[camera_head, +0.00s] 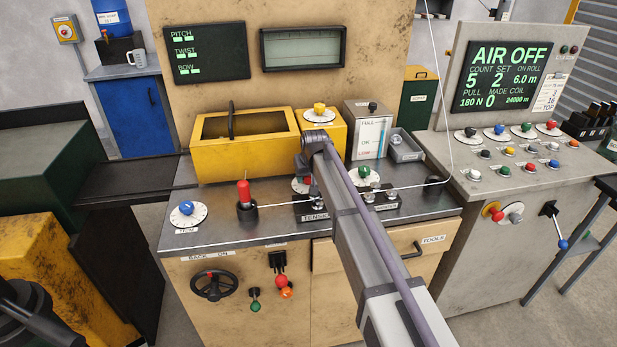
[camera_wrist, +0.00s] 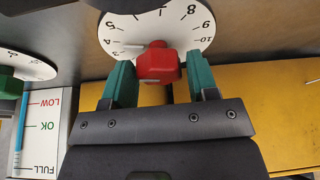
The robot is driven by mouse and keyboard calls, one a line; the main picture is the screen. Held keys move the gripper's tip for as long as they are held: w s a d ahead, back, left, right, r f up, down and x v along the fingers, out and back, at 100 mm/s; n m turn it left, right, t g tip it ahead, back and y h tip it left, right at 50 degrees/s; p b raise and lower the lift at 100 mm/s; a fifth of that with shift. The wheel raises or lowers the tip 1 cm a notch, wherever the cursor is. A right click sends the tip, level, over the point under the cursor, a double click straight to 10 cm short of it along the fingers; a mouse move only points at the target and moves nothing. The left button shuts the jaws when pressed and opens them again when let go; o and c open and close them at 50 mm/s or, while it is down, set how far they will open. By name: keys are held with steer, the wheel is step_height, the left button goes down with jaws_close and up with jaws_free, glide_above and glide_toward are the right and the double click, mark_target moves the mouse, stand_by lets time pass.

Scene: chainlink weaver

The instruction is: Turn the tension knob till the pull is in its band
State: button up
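The red knob (camera_wrist: 157,65) sits on a white numbered dial (camera_wrist: 125,30), upside down in the wrist view. A pale pointer left of the knob lies near the low-middle numbers; the exact mark is unclear. My gripper (camera_wrist: 160,80) is open, with one green finger on each side of the knob and small gaps visible. In the head view my arm mostly hides this dial (camera_head: 298,184), above a block marked TENSION (camera_head: 315,217). The screen (camera_head: 502,77) reads AIR OFF and PULL 180 N. A card (camera_head: 549,92) beside it is too small to read surely.
A green knob (camera_head: 364,173) on its own dial stands close right, beside a FULL/OK/LOW gauge (camera_head: 372,138). A yellow box (camera_head: 240,160), a red-handled post (camera_head: 245,197) and a blue TRIM knob (camera_head: 186,208) stand left. Small metal parts crowd the bench near my arm.

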steer(key=c, duration=0.6)
steer(key=n, duration=0.2)
steer(key=n+g+y, duration=0.1)
steer(key=n, duration=0.2)
steer(key=shift+d+y, duration=0.1)
steer(key=shift+y, duration=0.2)
steer(key=shift+c, duration=0.2)
steer(key=o, duration=0.9)
steer(key=p+v, duration=1)
steer(key=shift+r, duration=0.4)
steer(key=shift+d, duration=0.15)
